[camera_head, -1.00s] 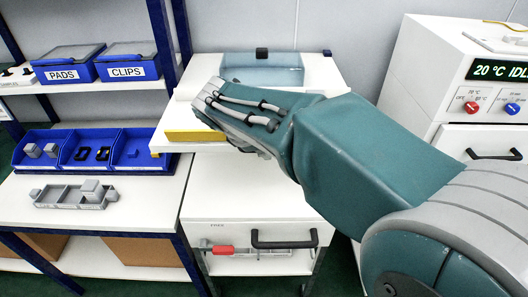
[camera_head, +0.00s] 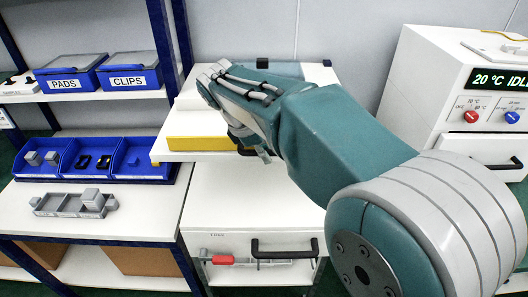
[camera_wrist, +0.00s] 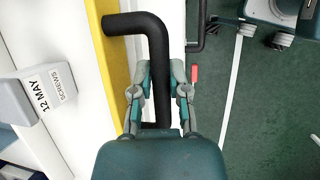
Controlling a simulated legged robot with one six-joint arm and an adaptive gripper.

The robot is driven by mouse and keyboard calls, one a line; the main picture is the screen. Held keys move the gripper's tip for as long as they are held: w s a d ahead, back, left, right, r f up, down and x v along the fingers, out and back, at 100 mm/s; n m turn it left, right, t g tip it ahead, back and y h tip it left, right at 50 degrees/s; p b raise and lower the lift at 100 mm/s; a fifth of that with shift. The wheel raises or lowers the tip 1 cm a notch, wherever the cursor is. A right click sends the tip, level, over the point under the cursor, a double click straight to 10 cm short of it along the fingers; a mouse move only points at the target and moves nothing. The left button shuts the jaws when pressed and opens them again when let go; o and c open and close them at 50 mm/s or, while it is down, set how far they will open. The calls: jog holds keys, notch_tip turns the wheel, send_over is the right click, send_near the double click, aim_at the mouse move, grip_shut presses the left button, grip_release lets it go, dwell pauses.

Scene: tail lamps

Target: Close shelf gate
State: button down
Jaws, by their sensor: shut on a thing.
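The shelf gate is a yellow strip (camera_head: 200,143) along the front edge of the white shelf in the head view. It also shows as a yellow band (camera_wrist: 118,60) in the wrist view, with a bent black handle (camera_wrist: 135,22) on it. My gripper (camera_wrist: 162,68) has one finger on each side of the handle's long bar and is shut on it. In the head view my arm hides the gate's right part, and the fingers are mostly hidden behind my wrist.
A white drawer with a black handle (camera_head: 285,254) and a red piece (camera_head: 222,260) is below the shelf. At left are a blue divided tray (camera_head: 95,157) and a grey organiser (camera_head: 74,204). A white machine (camera_head: 440,75) stands right. A labelled box (camera_wrist: 48,88) sits behind the gate.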

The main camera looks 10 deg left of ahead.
jog(key=c, duration=0.6)
grip_release()
jog(key=shift+w+d+f, duration=0.1)
jog(key=shift+w+f, duration=0.05)
jog(key=shift+w, duration=0.05)
jog(key=v, duration=1.2)
